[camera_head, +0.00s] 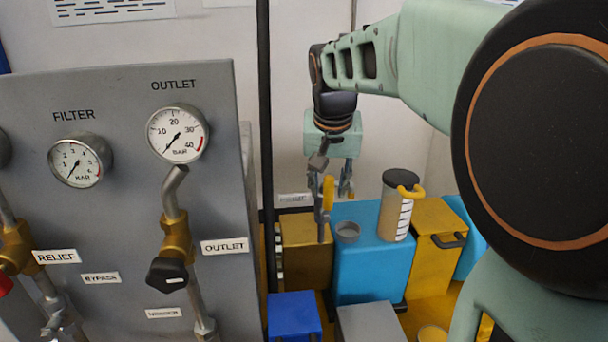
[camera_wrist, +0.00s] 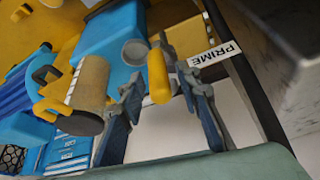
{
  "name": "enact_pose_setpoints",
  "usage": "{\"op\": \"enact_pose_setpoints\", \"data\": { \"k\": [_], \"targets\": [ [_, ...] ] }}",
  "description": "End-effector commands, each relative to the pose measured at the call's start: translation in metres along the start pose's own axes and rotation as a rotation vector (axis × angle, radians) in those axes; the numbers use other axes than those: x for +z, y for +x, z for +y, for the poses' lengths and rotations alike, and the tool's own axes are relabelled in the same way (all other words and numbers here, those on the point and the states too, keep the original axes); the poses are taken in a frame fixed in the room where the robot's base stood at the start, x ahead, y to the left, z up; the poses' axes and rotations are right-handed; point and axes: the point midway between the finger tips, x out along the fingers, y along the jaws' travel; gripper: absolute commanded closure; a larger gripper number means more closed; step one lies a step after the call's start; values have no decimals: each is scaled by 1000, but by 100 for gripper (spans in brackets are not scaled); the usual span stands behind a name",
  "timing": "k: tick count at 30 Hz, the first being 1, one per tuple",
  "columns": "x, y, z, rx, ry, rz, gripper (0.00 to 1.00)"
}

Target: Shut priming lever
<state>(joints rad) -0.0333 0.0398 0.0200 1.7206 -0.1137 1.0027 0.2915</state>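The priming lever has a yellow grip (camera_head: 329,192), which stands upright beside my gripper's fingers in the head view. In the wrist view the yellow grip (camera_wrist: 158,78) lies between the two fingers, with a visible gap on each side. A white PRIME label (camera_wrist: 213,54) is close to it in the wrist view. My gripper (camera_head: 335,190) points down and is open; its spread fingers also show in the wrist view (camera_wrist: 160,88). It does not appear to hold anything. The lever's pivot is mostly hidden.
A grey panel with gauges (camera_head: 177,134) and valves stands at left. A dark vertical post (camera_head: 265,130) is just left of my gripper. Below and right are a blue box (camera_head: 370,275), a small grey cup (camera_head: 347,232), a dark-lidded canister (camera_head: 393,212) and yellow boxes (camera_head: 428,270).

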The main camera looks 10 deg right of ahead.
Motion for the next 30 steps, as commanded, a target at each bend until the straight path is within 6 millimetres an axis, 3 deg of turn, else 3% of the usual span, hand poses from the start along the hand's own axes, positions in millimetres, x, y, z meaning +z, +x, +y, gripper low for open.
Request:
{"op": "enact_pose_setpoints", "data": {
  "k": [8, 20, 30],
  "targets": [
    [0, 0, 0, 0, 0, 0, 100],
    [1, 0, -3, 20, -12, 1, 100],
    [7, 4, -21, 187, -84, 33, 100]
  ]
}}
